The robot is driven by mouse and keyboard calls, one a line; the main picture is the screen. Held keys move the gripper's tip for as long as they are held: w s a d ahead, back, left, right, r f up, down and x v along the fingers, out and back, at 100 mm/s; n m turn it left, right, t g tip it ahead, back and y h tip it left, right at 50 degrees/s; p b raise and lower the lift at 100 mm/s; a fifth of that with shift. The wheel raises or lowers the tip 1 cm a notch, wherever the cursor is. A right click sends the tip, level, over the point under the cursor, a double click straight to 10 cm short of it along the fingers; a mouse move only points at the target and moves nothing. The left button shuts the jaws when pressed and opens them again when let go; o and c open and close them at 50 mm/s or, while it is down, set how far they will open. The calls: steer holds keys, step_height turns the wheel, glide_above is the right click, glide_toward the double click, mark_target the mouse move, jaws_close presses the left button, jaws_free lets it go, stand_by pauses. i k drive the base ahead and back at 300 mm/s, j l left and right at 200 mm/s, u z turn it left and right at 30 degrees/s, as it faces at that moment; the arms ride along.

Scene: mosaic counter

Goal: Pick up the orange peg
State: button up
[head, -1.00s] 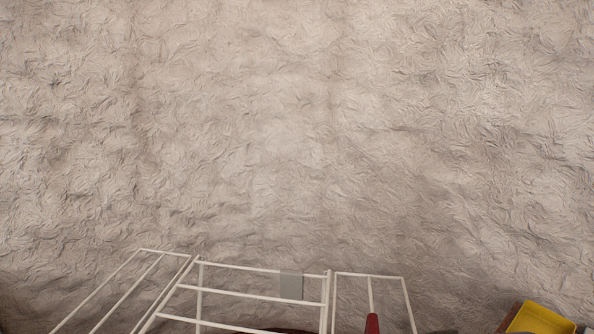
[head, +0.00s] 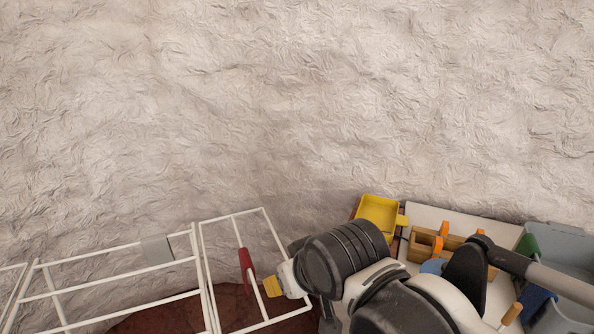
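Several orange pieces show at the lower right of the head view. Small orange pieces (head: 439,243) stand at a wooden block (head: 422,240) on a white board (head: 436,215). A short tan-orange cylinder (head: 511,314) lies nearer the bottom edge, tilted. I cannot tell which of these is the orange peg. My arm (head: 345,258), in black and white, crosses the lower middle and covers part of the board. I cannot make out my gripper's fingertips.
A white wire rack (head: 118,249) runs along the lower left, with a red item (head: 246,265) at its right section. A yellow bin (head: 378,213) stands left of the board. A grey-blue tray (head: 565,248) is at the far right. The plastered wall fills the upper view.

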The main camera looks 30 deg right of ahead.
mark_target(437, 246)
steer(key=k+j+z, duration=0.15)
steer(key=z, duration=1.6)
steer(key=k+j+u, duration=0.2)
steer(key=u, duration=1.35)
steer(key=z, duration=1.6)
steer(key=i+j+z, duration=0.3)
steer(key=i+j, duration=0.15)
